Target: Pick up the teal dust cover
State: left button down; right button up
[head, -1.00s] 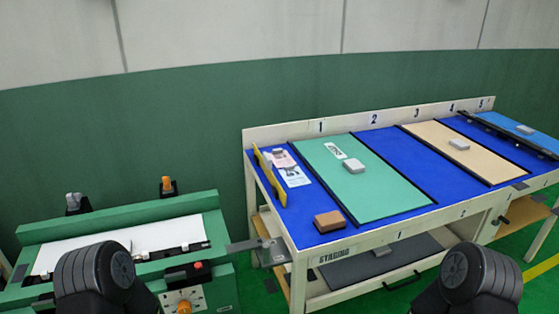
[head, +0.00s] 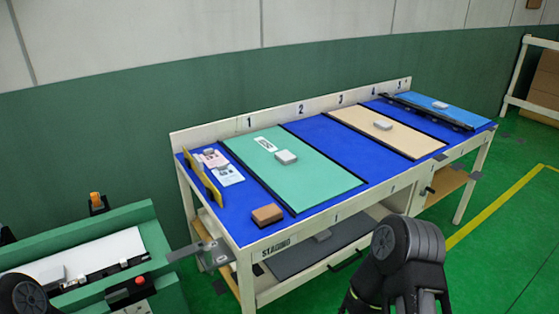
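A teal sheet (head: 310,180) lies flat on the blue staging table in the section by number 1. A small grey block (head: 286,158) and a white label (head: 265,144) sit on it. My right arm is at the bottom right, in front of the table and apart from the sheet; its gripper fingers are not visible. Only a dark round part of my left arm shows at the bottom left corner, and its gripper is out of view.
The staging table (head: 225,219) also bears a tan panel (head: 400,139), a light blue panel (head: 455,112), a brown block (head: 267,214) and a yellow upright strip (head: 205,181). A green machine (head: 160,240) stands at the left. Green floor (head: 510,220) is free at the right.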

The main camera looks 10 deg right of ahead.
aim_at(304, 179)
jog(key=l+z, duration=0.1)
jog(key=l, duration=0.35)
jog(key=i+l, duration=0.15)
jog(key=l, duration=0.3)
jog(key=i+l+z, duration=0.15)
jog(key=l, duration=0.3)
jog(key=l+z, duration=0.1)
jog(key=l, duration=0.35)
jog(key=i+l, duration=0.2)
jog(key=l, duration=0.2)
jog(key=i+l+z, duration=0.15)
jog(key=l, duration=0.3)
jog(key=i+l+z, duration=0.1)
jog(key=l, duration=0.3)
